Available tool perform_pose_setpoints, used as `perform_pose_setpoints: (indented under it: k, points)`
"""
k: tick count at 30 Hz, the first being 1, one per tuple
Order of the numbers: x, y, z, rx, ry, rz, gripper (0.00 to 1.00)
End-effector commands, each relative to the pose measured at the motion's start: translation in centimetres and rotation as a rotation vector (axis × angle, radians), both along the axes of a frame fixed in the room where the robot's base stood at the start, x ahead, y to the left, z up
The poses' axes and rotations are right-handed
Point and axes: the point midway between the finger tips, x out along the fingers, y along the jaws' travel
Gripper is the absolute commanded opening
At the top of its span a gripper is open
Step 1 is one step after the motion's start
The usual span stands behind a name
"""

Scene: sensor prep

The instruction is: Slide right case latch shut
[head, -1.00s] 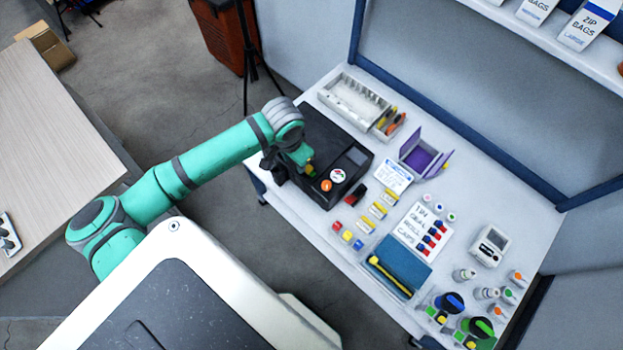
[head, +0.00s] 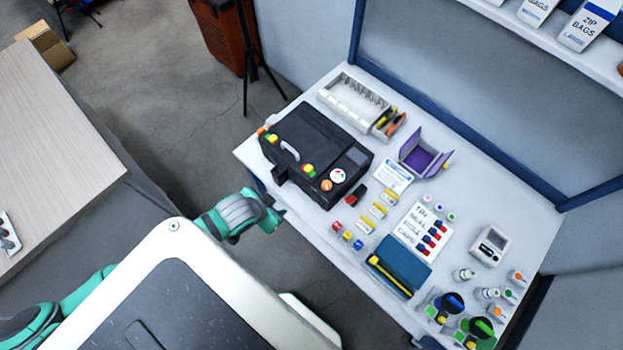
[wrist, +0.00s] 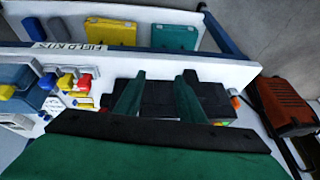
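Whether the right latch is shut is too small to tell. My gripper (head: 272,217) is off the bench's front edge, apart from the case. In the wrist view my gripper (wrist: 162,76) has its two green fingers spread and empty, with the dark case (wrist: 160,100) beyond them.
Right of the case are a card (head: 393,178), a purple open box (head: 425,160), small coloured blocks and a blue tray (head: 400,262). A grey organiser (head: 355,100) stands behind the case. Open floor lies in front of the bench.

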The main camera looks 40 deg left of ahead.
Motion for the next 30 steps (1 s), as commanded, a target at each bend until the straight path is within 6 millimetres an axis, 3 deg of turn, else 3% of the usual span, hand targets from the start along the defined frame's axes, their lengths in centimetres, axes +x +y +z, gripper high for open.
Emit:
perform_pose_setpoints:
  k: [13,30]
  points:
    - [-4.6,-6.0,-0.9,-0.040,-0.161,-0.032,0.36]
    - [-7.2,-14.9,1.6,-0.100,-0.389,-0.046,0.36]
